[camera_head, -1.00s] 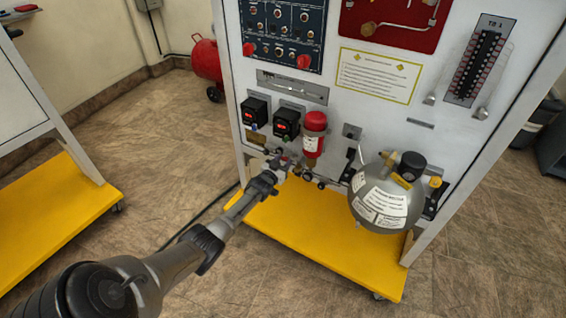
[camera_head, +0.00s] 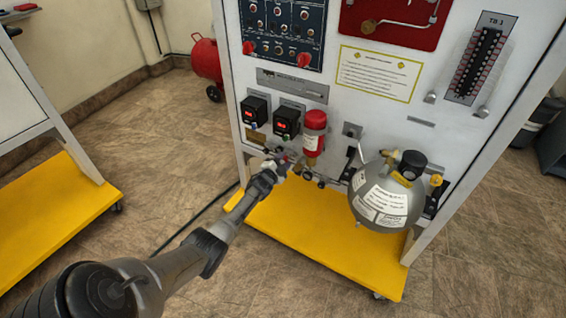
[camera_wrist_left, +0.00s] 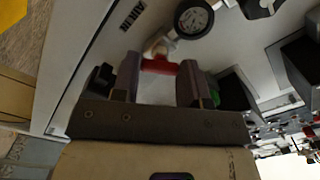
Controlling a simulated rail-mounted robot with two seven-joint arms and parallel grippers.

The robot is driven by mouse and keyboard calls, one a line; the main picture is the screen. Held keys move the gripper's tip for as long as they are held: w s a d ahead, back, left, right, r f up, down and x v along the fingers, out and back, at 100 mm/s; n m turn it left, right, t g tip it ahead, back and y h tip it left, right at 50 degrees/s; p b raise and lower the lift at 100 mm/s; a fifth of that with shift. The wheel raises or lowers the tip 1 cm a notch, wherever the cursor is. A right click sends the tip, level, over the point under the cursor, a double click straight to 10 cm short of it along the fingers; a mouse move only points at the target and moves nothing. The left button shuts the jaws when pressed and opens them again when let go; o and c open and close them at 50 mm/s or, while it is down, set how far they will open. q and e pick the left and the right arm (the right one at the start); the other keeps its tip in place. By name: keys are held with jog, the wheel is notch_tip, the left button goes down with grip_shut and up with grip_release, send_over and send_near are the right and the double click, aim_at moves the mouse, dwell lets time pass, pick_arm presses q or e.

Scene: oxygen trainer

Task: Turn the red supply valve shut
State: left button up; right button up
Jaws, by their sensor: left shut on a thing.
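The red supply valve handle (camera_wrist_left: 160,66) shows in the left wrist view, lying across between the two fingers of my left gripper (camera_wrist_left: 158,78). The gripper is shut on it, a finger at each end of the red handle. A pale fitting sits just beyond the handle, with a round dial gauge (camera_wrist_left: 193,19) beside it. In the head view my left gripper (camera_head: 277,165) reaches the lower front of the white trainer panel (camera_head: 350,110), below the black boxes with red displays. The handle there is small and mostly hidden by the gripper. My right gripper is not in view.
A red-topped cylinder (camera_head: 314,138) is mounted just right of my left gripper. A round grey tank (camera_head: 382,197) stands out from the panel farther right. The panel's yellow base (camera_head: 320,238) lies below. Open tiled floor is to the left, with another yellow-based stand (camera_head: 55,220).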

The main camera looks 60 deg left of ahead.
pick_arm(q)
jog(key=m+b, duration=0.2)
jog(key=m, duration=0.4)
jog(key=shift+f, duration=0.1)
jog(key=shift+m, duration=0.4)
dwell(0.3)
jog(key=o, duration=0.9)
jog(key=shift+s+d, duration=0.15)
jog(key=shift+s, duration=0.1)
jog(key=shift+p+v, duration=3.6)
jog(key=shift+v, duration=3.05)
